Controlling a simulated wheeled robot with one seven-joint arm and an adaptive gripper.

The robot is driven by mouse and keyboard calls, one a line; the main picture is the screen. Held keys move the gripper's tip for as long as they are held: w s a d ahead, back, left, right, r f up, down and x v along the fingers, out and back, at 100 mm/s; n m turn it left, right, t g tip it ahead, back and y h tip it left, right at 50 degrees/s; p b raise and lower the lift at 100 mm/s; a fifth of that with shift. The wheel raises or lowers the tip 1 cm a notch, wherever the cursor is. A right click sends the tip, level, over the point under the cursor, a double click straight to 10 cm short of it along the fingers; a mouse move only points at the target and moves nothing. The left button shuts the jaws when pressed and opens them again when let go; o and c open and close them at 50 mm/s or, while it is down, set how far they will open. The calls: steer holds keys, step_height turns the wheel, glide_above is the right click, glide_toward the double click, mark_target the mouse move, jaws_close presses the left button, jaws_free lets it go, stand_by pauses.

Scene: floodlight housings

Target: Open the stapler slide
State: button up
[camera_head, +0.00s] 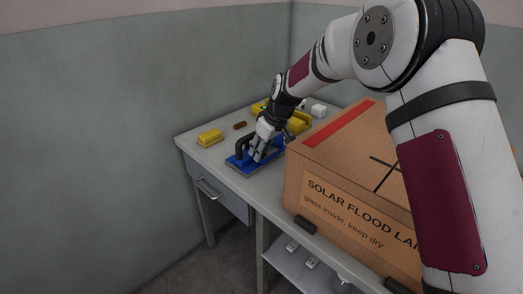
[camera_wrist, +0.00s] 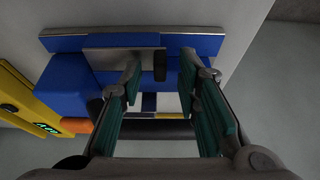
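A blue device, which I take to be the stapler, lies on the worktop (camera_head: 226,166); its blue base (camera_head: 240,165) shows below my gripper (camera_head: 260,147) in the head view. In the wrist view the stapler (camera_wrist: 205,45) spans the top, with metal strips, a blue block at the left and a short black knob (camera_wrist: 160,66). My gripper (camera_wrist: 161,72) is open, with its green-padded fingers on either side of the knob and a gap to each. I cannot tell how far the slide is out. My gripper hides part of the stapler in the head view.
A large cardboard box (camera_head: 300,195) stands close to the right of the stapler. A yellow block (camera_head: 210,136) and a small brown piece (camera_head: 240,125) lie at the left and back. A yellow tool (camera_wrist: 22,98) with a lit green display is left in the wrist view.

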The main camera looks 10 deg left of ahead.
jaws_close()
steer(key=shift+s+a, duration=0.1)
steer(key=s+a, duration=0.2)
steer(key=s+a+p, duration=0.1)
steer(key=s+a, duration=0.1)
steer(key=s, duration=0.1)
steer(key=shift+s+a, duration=0.15)
steer(key=shift+s, duration=0.2)
jaws_free()
